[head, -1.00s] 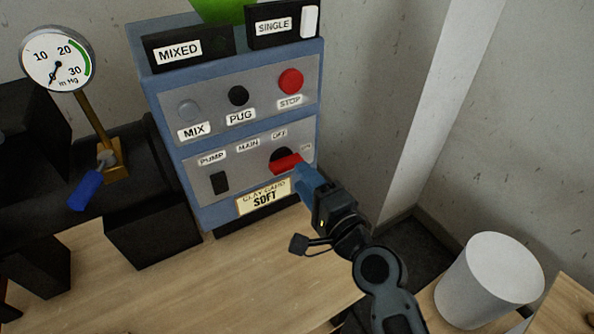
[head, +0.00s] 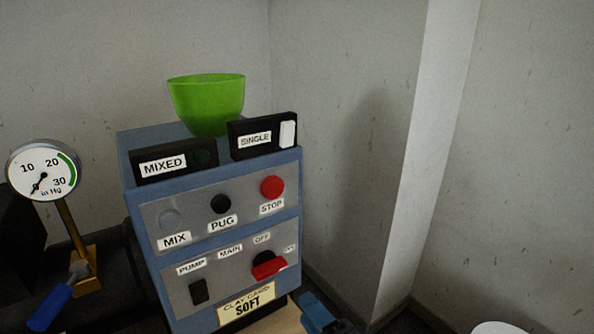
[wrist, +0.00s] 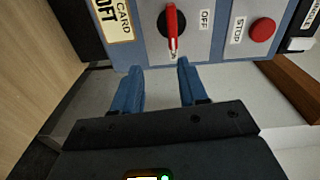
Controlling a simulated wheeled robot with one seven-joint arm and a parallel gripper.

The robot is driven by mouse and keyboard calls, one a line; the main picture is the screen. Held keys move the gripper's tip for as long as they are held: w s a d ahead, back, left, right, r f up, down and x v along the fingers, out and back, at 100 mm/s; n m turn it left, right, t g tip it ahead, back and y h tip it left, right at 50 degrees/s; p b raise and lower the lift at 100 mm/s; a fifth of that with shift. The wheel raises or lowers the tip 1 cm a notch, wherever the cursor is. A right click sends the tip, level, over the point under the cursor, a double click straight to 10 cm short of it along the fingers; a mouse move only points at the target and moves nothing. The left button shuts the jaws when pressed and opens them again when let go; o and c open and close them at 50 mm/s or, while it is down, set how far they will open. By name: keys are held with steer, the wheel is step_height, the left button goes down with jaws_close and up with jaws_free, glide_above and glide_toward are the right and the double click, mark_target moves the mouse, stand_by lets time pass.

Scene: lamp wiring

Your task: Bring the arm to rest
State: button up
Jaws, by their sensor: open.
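My gripper (head: 322,316) is at the bottom edge of the head view, just right of the blue control panel (head: 130,200), with most of the arm out of frame. In the wrist view, my gripper (wrist: 155,85) has its two blue fingers apart with nothing between them. The red main switch handle (head: 269,268) is in front of the fingers and apart from them. In the wrist view the handle (wrist: 171,28) points at the ON label.
A gauge (head: 42,170) on a brass post stands left of the panel, with a blue-handled lever (head: 52,306) below it. A green bowl (head: 207,102) sits on top of the panel. A white cylinder (head: 500,328) shows at the bottom right.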

steer(key=s+d+f+n+h, duration=0.2)
steer(key=s+d+f+h, duration=0.1)
steer(key=s+d, duration=0.55)
steer(key=s+d+f+n+h, duration=0.25)
steer(key=s+d, duration=0.25)
steer(key=s, duration=0.6)
steer(key=s+d+r+n+h, duration=0.1)
steer(key=s+d+r+n, duration=0.1)
steer(key=s+r, duration=0.3)
steer(key=s+d+r+n+h, duration=0.2)
steer(key=s+d+r+n, duration=0.1)
steer(key=s, duration=1.1)
step_height(320, 180, up, 2)
steer(key=shift+r+n, duration=0.25)
steer(key=shift+n, duration=0.6)
steer(key=shift+d+h, duration=0.1)
steer(key=shift+h, duration=0.15)
steer(key=shift+c, duration=0.4)
